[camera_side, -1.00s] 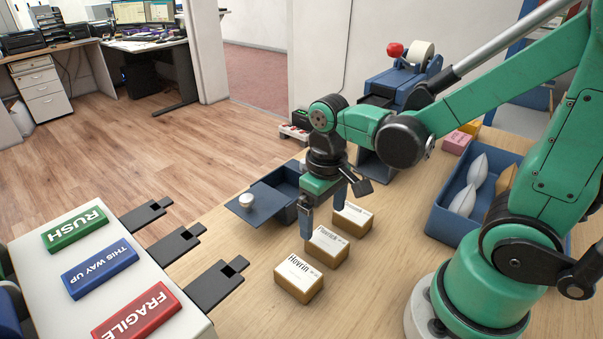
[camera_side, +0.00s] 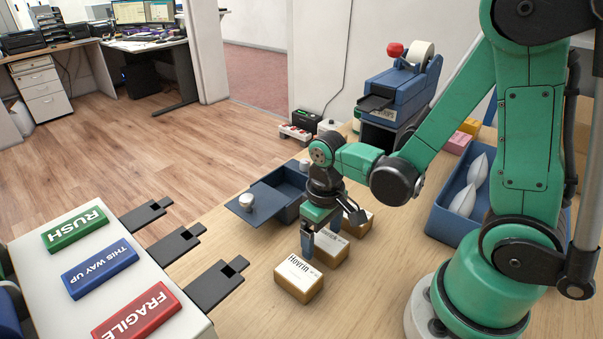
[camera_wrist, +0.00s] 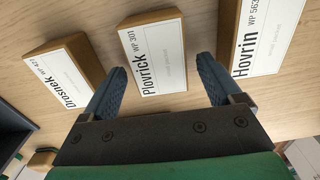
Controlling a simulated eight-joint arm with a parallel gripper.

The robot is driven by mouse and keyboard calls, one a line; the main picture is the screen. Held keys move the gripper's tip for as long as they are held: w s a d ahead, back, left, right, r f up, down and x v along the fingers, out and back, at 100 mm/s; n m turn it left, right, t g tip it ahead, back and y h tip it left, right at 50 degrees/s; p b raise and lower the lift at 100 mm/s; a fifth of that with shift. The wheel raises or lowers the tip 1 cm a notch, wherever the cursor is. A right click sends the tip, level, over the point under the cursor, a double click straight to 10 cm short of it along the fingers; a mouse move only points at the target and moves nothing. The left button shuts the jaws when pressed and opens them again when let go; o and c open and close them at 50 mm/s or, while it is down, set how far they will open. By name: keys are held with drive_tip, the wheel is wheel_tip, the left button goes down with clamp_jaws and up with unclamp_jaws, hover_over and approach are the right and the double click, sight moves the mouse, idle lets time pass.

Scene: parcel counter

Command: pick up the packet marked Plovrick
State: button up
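The packet marked Plovrick (camera_wrist: 151,55) is a small brown box with a white label, the middle one of three. In the wrist view it lies ahead of my gripper (camera_wrist: 166,84), between the lines of its two spread blue fingers. The gripper is open and empty. The packet marked Drosnek (camera_wrist: 65,72) is at left there.
A blue tray (camera_side: 443,221) with white pouches stands at right. Stamp blocks, such as FRAGILE (camera_side: 137,311), lie at left.

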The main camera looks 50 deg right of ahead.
drive_tip(key=c, duration=1.1)
drive_tip(key=shift+r, duration=0.2)
drive_tip(key=shift+c, duration=0.2)
